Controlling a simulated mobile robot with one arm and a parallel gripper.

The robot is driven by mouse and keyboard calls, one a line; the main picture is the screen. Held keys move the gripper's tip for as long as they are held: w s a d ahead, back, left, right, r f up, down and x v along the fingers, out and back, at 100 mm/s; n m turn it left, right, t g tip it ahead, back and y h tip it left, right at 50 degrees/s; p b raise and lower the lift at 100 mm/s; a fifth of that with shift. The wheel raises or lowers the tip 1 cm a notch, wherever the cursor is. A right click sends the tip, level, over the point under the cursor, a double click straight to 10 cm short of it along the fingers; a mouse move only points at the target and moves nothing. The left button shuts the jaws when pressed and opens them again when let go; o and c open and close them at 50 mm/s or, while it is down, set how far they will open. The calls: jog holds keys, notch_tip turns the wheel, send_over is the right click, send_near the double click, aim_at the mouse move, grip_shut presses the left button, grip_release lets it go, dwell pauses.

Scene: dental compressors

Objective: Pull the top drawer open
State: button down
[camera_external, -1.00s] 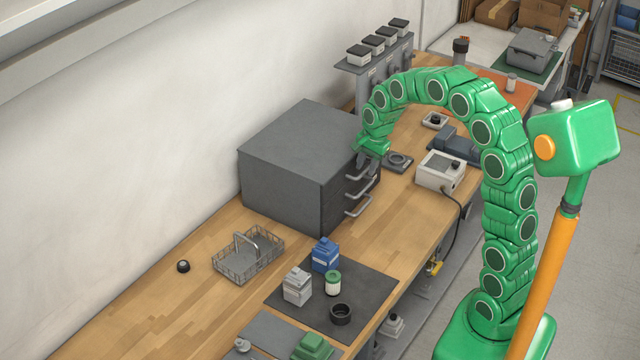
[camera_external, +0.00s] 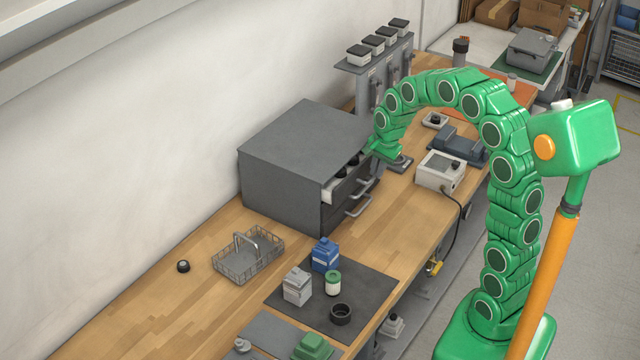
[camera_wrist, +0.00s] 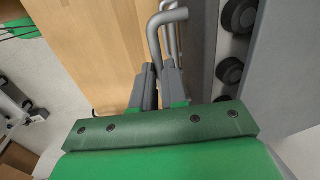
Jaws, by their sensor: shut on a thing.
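The grey drawer cabinet (camera_external: 275,175) stands on the wooden bench against the wall. Its top drawer (camera_external: 350,188) is partly open, with a pale interior and dark round items inside. My gripper (camera_external: 370,164) is at the front of this drawer and shut on its handle. In the wrist view, my gripper's fingers (camera_wrist: 158,82) close on the grey bar handle (camera_wrist: 154,36), beside the drawer front. Several black round items (camera_wrist: 230,70) show inside the drawer. Lower drawer handles (camera_external: 358,206) stick out below. The exact grip contact is partly hidden in the external view.
A white box with a screen (camera_external: 440,170) and its cable stand to the right of the drawer. A wire basket (camera_external: 248,256) and a dark mat (camera_external: 340,325) with bottles are nearer the camera. Bench space in front of the cabinet is clear.

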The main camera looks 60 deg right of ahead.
jog(key=s, duration=1.3)
jog(key=shift+s, duration=0.1)
jog(key=c, duration=1.2)
grip_release()
jog(key=shift+o, duration=0.2)
jog(key=shift+r, duration=0.15)
notch_tip(320, 180, up, 7)
jog(key=s, duration=0.1)
jog(key=shift+s+r, duration=0.2)
